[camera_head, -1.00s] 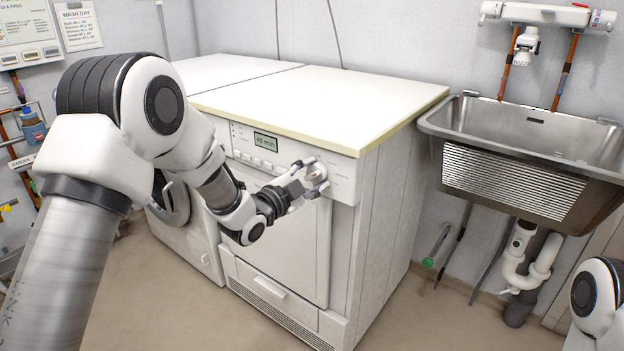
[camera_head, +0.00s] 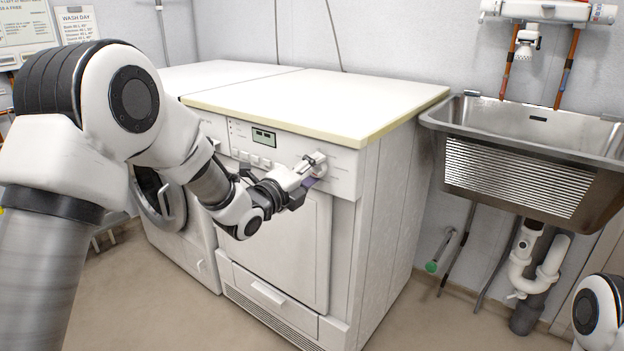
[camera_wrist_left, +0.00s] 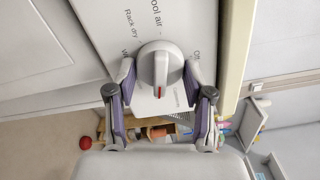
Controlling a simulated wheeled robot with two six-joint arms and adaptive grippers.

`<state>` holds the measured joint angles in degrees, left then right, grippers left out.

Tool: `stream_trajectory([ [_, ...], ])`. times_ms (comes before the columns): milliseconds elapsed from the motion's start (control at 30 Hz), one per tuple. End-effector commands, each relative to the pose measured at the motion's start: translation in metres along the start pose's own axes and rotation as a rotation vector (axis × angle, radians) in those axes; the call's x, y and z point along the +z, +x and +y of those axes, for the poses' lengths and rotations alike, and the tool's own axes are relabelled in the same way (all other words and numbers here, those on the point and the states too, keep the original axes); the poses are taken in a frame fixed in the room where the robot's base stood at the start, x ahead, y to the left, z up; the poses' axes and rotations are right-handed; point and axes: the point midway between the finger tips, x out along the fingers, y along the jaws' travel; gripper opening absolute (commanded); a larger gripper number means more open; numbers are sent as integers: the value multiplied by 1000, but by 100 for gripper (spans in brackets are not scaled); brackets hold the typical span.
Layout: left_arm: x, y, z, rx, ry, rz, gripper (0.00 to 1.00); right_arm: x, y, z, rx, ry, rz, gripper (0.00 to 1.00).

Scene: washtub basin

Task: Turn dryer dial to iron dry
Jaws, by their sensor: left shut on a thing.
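The white dryer (camera_head: 270,230) stands under the white worktop. Its panel has a display (camera_head: 264,137), and its round dial (camera_head: 317,163) is at the panel's right end. In the left wrist view the dial (camera_wrist_left: 160,66) has a raised grip with a red mark at its lower end in the picture. Labels around it include "Rack dry" and "Off"; I cannot find "iron dry". My left gripper (camera_head: 311,168) is shut on the dial; the wrist view shows its fingers (camera_wrist_left: 160,80) on both sides. My right gripper is not in view.
A front-loading washer (camera_head: 165,215) stands left of the dryer. The worktop (camera_head: 320,100) overhangs just above the panel. A steel sink (camera_head: 530,130) with pipes is at the right. The floor in front is clear.

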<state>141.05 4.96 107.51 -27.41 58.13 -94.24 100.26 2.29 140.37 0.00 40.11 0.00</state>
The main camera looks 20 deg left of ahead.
Motion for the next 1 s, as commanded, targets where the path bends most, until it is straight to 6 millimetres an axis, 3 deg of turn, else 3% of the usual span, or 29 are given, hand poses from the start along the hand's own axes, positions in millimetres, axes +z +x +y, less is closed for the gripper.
stream_trajectory([
  [400,-1,0,4,3,221,2,17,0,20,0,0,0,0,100],
  [967,-1,0,3,4,256,3,17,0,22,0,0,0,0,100],
  [1000,-1,0,3,4,256,3,62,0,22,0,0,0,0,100],
])
